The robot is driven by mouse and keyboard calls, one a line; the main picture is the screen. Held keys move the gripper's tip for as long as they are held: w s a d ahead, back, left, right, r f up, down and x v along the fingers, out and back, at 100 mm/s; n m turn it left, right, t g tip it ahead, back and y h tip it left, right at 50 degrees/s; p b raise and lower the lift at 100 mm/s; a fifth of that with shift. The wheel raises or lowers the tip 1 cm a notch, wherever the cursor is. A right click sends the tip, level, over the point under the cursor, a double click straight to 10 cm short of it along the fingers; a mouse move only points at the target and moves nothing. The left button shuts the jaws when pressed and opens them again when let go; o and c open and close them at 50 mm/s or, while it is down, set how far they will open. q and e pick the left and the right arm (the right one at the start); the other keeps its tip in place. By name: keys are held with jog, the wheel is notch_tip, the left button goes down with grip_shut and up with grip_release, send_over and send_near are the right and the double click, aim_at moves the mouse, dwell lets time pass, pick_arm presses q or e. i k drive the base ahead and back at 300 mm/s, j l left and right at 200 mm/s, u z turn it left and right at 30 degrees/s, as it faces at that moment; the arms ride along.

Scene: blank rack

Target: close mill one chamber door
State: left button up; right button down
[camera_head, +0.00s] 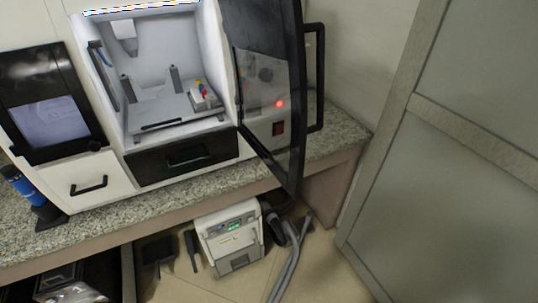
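The mill's chamber door (272,62) is a dark-framed panel with a see-through window, in the head view at upper centre-right. It stands open, swung out to the right of the chamber. Its long black handle (316,75) is on the right side of the panel. The white mill (110,190) stands on a speckled counter, and its lit chamber (155,75) is exposed, with a small block carrying coloured pieces (203,95) inside. Neither of my grippers can be made out in this view.
A screen (45,122) and a drawer (88,183) are left of the chamber. A blue-and-black object (25,188) stands on the counter (90,216). A white unit (232,238) with grey hoses (288,262) is on the floor. A grey panelled partition (450,200) is at right.

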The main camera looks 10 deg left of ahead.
aim_at(275, 29)
jog(key=i+l+u, duration=0.2)
jog(key=u, duration=0.2)
jog(key=i+l+u, duration=0.15)
jog(key=l+u, duration=0.2)
jog(key=i+l+u, duration=0.1)
jog(key=l+u, duration=0.7)
jog(key=l, duration=0.15)
